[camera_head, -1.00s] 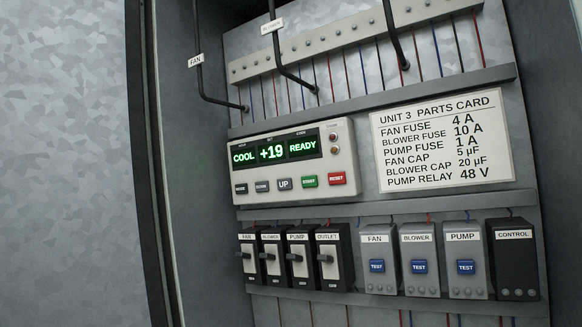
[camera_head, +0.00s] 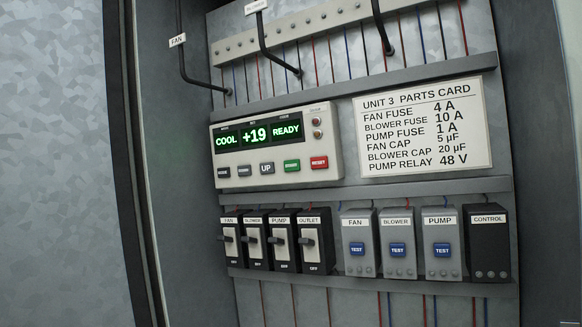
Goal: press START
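The control panel (camera_head: 275,148) is a cream box on the back wall of an open cabinet. Its green display (camera_head: 258,135) reads COOL, +19, READY. Below the display is a row of buttons: two dark grey ones, a grey UP button (camera_head: 266,168), a green button (camera_head: 292,165) and a red button (camera_head: 319,162). The green button's label is too small to read surely; it looks like START. My gripper does not show in this view, and nothing touches the panel.
Below the panel are several black breakers (camera_head: 270,242), then grey relays with blue TEST buttons (camera_head: 397,250) and a black CONTROL module (camera_head: 487,243). A parts card (camera_head: 423,128) is at the right. Black FAN and BLOWER cables (camera_head: 262,35) hang above. The cabinet's left edge (camera_head: 135,160) stands close.

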